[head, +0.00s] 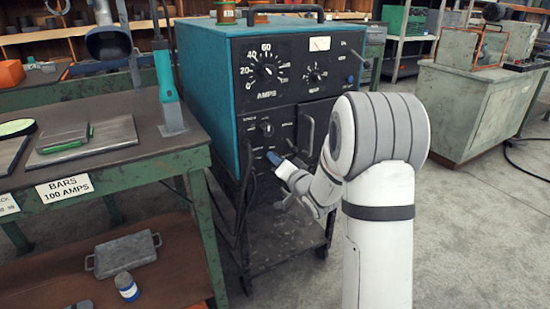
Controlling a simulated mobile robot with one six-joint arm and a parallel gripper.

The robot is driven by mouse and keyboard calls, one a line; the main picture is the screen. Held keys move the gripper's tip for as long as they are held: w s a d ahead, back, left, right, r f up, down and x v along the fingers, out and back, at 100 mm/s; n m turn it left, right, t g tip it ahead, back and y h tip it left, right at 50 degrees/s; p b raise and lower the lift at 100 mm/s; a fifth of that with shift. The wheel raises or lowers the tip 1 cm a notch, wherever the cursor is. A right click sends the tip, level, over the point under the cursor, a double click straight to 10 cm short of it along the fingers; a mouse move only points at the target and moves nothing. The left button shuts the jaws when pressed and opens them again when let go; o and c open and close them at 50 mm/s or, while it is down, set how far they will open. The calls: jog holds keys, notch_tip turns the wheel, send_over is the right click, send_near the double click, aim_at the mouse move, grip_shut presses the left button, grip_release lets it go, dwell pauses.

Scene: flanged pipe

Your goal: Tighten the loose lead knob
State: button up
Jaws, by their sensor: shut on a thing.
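The teal welding machine (206,105) stands on a dark wheeled cart, its black front panel facing me. My gripper (276,160) is at the lower left of this panel, shut at the lead connection. The lead knob is very small here and mostly hidden by my gripper. Another dark knob (266,129) sits just above on the panel. Dark leads (247,185) hang down the left side of the front. The exact grip of the fingers on the knob is too small to see.
A green workbench (170,165) with plates and a teal-handled tool (166,78) stands close on the left. The cart's lower shelf (285,256) is below my wrist. A grey-green cabinet (470,110) stands at right. The floor between is clear.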

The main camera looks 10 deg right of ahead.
jog(key=shift+f+m+p, duration=0.2)
jog(key=shift+m+p, duration=1.75)
jog(key=shift+m, duration=2.15)
jog(key=o, duration=1)
jog(key=shift+c, duration=0.2)
jog(key=shift+s+d+r, duration=0.1)
jog(key=p+v, duration=0.1)
jog(key=v, duration=0.6)
jog(key=shift+s, duration=0.35)
